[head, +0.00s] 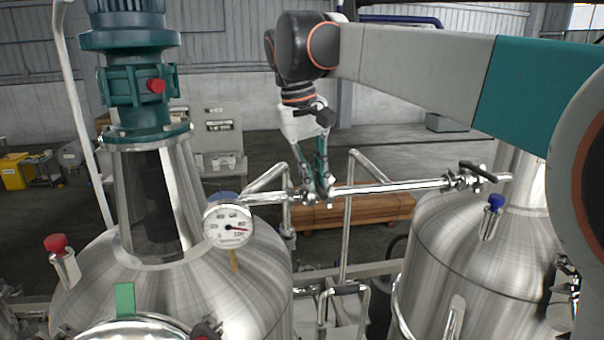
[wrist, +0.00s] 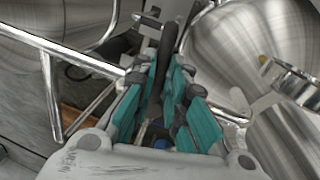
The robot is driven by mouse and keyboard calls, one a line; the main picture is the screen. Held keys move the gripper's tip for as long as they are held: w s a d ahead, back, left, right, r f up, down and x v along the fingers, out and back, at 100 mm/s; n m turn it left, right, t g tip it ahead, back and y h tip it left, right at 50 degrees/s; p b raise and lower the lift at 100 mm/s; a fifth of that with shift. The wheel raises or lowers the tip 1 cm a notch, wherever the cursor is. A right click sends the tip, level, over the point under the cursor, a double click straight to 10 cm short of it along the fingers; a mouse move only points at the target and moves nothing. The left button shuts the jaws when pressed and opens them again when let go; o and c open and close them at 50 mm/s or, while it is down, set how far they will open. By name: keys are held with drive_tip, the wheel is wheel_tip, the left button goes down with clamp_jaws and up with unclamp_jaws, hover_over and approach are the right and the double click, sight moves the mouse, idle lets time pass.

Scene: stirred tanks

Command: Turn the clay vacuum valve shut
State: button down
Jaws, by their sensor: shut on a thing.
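My gripper (head: 323,192) reaches down to the horizontal steel pipe between the two tanks, in the middle of the head view. Its teal fingers are closed around a dark valve lever (wrist: 165,48), which shows between them in the wrist view and sticks out past the fingertips. I take this to be the vacuum valve's lever, though its clay colour is not clear. In the head view the fingers hide most of this lever, and the valve body (head: 308,198) sits beside them on the pipe.
Another black-handled valve (head: 478,171) is at the pipe's right end. A pressure gauge (head: 228,226) stands left of my gripper. Steel tanks stand left (head: 265,265) and right (head: 450,250). A blue-capped fitting (head: 495,203) is on the right tank. A green motor (head: 130,75) tops the left tank.

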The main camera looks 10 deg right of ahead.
drive_tip(key=shift+a+m, duration=0.25)
drive_tip(key=shift+m, duration=0.25)
drive_tip(key=shift+r, duration=0.1)
drive_tip(key=c, duration=1.6)
unclamp_jaws()
wheel_tip(320, 180, up, 12)
drive_tip(key=a, duration=0.2)
drive_tip(key=shift+a, duration=0.25)
drive_tip(key=shift+f, duration=0.25)
